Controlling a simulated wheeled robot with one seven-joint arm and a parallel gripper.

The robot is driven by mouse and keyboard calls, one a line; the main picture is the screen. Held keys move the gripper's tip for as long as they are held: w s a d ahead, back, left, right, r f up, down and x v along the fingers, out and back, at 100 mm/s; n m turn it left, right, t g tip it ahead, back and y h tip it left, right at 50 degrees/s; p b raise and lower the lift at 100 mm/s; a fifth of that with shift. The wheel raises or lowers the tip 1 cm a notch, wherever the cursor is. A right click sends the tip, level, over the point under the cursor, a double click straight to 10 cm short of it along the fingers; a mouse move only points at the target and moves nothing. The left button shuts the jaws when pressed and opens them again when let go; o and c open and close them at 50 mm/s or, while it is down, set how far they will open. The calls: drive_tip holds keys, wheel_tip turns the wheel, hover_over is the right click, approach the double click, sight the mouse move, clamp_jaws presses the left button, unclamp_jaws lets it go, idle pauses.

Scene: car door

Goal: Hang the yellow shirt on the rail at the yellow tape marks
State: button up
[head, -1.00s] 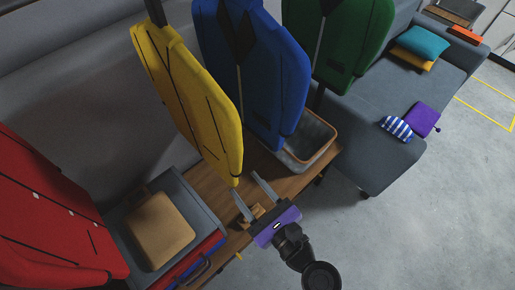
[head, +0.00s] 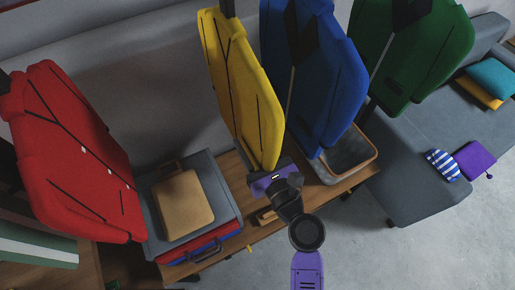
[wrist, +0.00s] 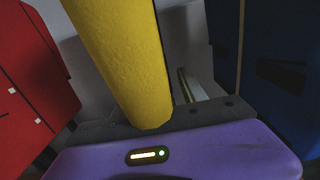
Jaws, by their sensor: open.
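The yellow shirt (head: 242,85) hangs upright between the red and blue shirts. In the wrist view the yellow shirt (wrist: 122,60) fills the middle, close up. One finger (wrist: 190,85) shows right of it; the other is hidden. The jaws are open.
A red shirt (head: 75,150) hangs left, a blue shirt (head: 315,75) and green shirt (head: 415,50) right. Below, a wooden bench (head: 230,240) holds a grey case with a tan bag (head: 183,200) and a grey bin (head: 350,155). A grey sofa (head: 410,165) stands right.

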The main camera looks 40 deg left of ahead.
clamp_jaws()
drive_tip(key=shift+r, duration=0.1)
idle(0.3)
drive_tip(key=shift+r+p, duration=0.3)
drive_tip(key=shift+p, duration=0.1)
drive_tip(key=shift+f, duration=0.35)
